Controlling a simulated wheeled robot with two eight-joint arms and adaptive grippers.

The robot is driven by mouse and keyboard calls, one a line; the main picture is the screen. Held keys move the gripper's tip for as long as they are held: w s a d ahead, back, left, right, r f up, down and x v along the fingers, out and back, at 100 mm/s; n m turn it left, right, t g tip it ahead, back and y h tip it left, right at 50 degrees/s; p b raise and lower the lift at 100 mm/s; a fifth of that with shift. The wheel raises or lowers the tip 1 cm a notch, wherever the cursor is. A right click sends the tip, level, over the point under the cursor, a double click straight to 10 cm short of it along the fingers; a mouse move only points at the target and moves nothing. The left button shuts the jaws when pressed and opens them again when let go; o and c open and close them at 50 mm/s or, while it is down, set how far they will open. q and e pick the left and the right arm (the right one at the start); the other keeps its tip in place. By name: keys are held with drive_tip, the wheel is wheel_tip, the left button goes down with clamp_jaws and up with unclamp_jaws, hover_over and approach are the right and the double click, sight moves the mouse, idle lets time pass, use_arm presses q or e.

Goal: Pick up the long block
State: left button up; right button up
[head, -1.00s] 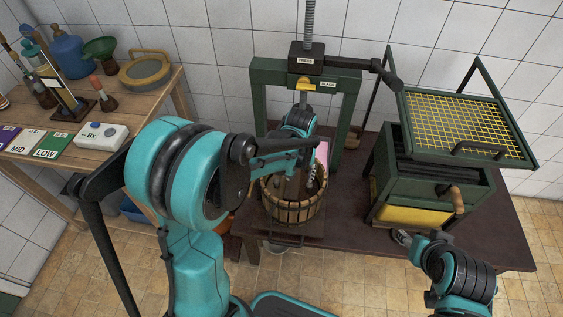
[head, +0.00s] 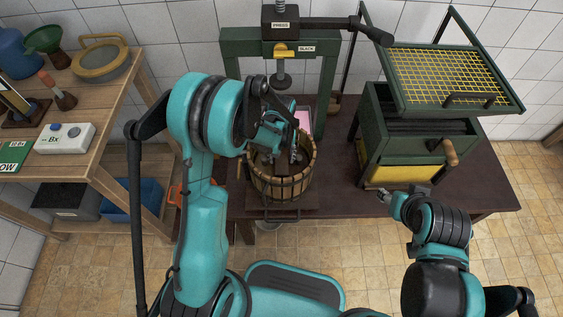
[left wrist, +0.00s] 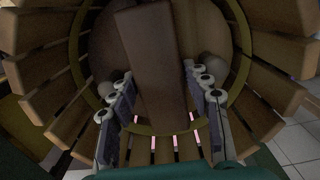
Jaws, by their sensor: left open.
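The long block (left wrist: 152,60) is a dark brown bar inside the round slatted wooden basket (left wrist: 55,88), seen from above in the left wrist view. My left gripper (left wrist: 160,112) is open, its fingers apart on either side of the block's near part. Whether either finger touches it I cannot tell. In the head view my left gripper (head: 283,155) reaches into the top of the basket (head: 284,188) and mostly hides what is inside. My right gripper (head: 390,196) is at the table's front edge, away from the basket; its finger gap is too small to read.
The green press frame (head: 230,62) stands behind the basket, its screw plate (head: 282,80) above and behind my left gripper. A green crusher box with a yellow mesh top (head: 445,77) stands at the right of the dark table (head: 340,185). A wooden shelf (head: 105,95) is at the left.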

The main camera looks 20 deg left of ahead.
use_arm(q)
drive_tip(key=c, duration=1)
